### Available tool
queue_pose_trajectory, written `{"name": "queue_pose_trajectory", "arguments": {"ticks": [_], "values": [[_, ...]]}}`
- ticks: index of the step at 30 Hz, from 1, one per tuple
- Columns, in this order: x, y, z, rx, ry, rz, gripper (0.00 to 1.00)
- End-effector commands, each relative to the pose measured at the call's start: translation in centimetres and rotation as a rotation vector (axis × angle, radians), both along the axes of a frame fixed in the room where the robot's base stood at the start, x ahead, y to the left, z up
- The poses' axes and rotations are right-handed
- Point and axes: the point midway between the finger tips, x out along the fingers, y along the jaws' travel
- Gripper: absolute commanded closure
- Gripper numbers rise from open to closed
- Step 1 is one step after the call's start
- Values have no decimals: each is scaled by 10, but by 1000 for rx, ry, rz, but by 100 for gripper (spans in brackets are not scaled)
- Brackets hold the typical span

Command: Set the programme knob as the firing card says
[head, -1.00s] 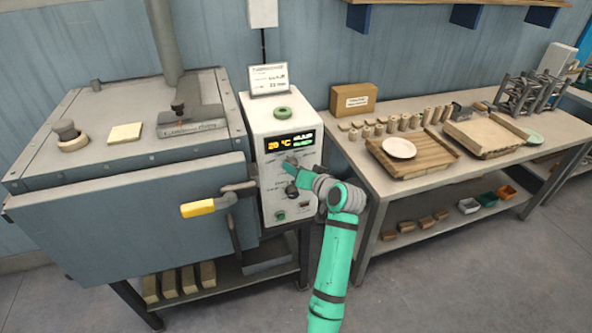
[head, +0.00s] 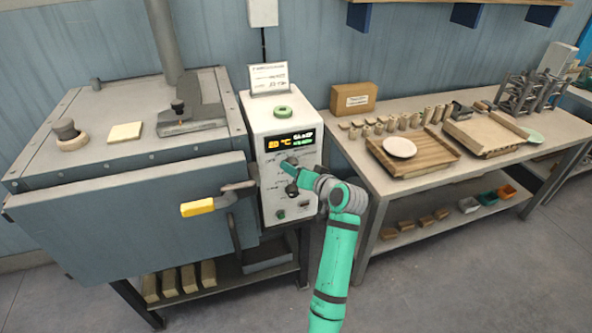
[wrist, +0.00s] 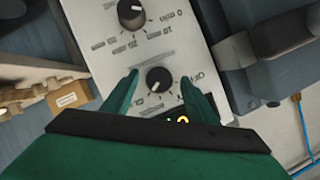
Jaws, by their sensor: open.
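The white control box (head: 258,123) stands right of the kiln, with a lit display (head: 290,142) on its front. In the wrist view, a black knob with a white mark (wrist: 159,80) lies between the spread fingers of my gripper (wrist: 160,77), with gaps at its sides. My gripper (head: 287,166) is open at the box front, just below the display, and partly hides this knob. A second black knob (wrist: 131,12) is farther from the display; it also shows in the head view (head: 292,189). The firing card (head: 269,78) stands on the box; its writing is too small to read.
The kiln (head: 120,195) is close on the left, its yellow-ended handle (head: 198,208) jutting out near my gripper. A green ring (head: 283,112) lies on the box top. The workbench (head: 375,185) with plate, trays and small pieces stands to the right.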

Motion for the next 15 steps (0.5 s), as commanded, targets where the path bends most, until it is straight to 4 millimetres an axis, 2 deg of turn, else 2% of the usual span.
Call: {"name": "queue_pose_trajectory", "arguments": {"ticks": [15], "values": [[-71, -42, 28, 0, 1, -1, 47]]}}
